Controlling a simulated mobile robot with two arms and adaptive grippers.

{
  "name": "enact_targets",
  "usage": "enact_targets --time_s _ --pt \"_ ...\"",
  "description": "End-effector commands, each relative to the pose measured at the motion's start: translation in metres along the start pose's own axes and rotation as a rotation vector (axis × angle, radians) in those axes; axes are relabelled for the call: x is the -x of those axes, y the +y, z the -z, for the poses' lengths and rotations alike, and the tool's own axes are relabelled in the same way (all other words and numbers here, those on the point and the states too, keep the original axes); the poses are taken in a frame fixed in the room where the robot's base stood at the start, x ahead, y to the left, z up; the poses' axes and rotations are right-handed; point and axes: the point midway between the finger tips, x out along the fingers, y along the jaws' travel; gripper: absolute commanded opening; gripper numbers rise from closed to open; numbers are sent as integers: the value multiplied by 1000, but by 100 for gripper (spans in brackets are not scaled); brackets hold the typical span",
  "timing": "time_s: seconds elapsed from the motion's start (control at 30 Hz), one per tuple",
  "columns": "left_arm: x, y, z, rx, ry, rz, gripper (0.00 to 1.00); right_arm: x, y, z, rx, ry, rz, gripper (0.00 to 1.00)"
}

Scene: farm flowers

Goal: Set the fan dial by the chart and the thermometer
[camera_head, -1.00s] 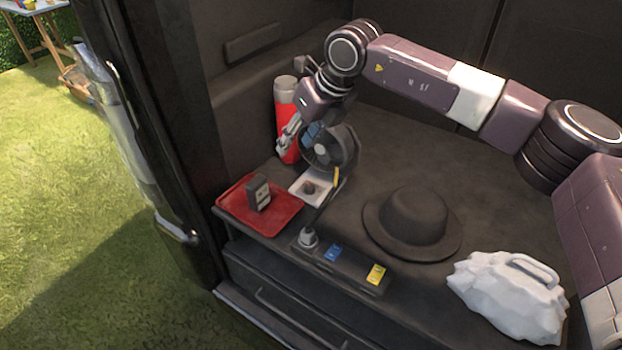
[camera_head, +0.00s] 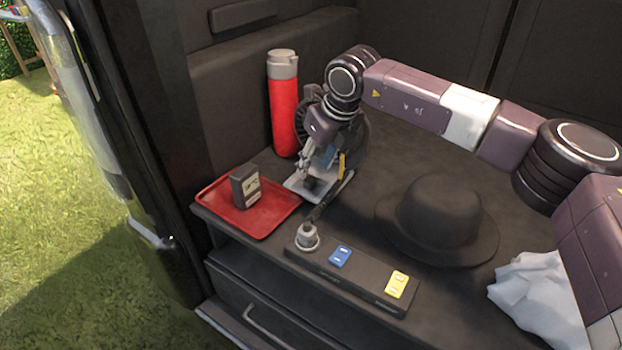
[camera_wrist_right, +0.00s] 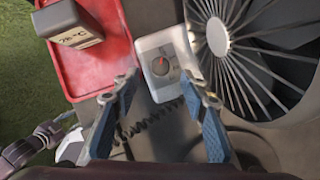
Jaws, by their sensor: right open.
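The fan dial (camera_wrist_right: 160,66) is a dark round knob with a red pointer on a white plate (camera_wrist_right: 143,45). The black fan (camera_wrist_right: 250,60) is beside it; in the head view the fan (camera_head: 359,135) is partly behind my arm. My right gripper (camera_wrist_right: 160,80) is open, its fingers either side of the dial and apart from it. In the head view the right gripper (camera_head: 312,176) hides most of the dial. A small dark box with a pale face (camera_head: 246,187), perhaps the thermometer, stands on a red tray (camera_head: 222,212). I cannot make out a chart.
A red flask (camera_head: 283,112) stands behind the gripper. A black hat (camera_head: 440,215) and a white crumpled bag (camera_head: 535,300) lie to the right. A dark strip with blue (camera_head: 340,256) and yellow (camera_head: 396,285) blocks lies in front. Part of my other arm seems to show (camera_wrist_right: 22,152).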

Motion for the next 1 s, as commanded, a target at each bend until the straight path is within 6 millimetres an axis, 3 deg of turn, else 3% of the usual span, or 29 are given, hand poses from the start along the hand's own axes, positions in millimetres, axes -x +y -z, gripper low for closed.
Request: enact_targets --time_s 0.1,0.3,0.7,1.0 --pt "2 0 2 0 1 0 38 -22 0 1 -1 2 -1 40" --pt "7 0 4 1 4 1 38 -48 0 0 0 0 -1 40" --pt "9 0 5 1 6 1 38 -56 0 0 1 -1 0 39" --pt "9 0 5 1 6 1 38 -56 0 0 1 -1 0 6"
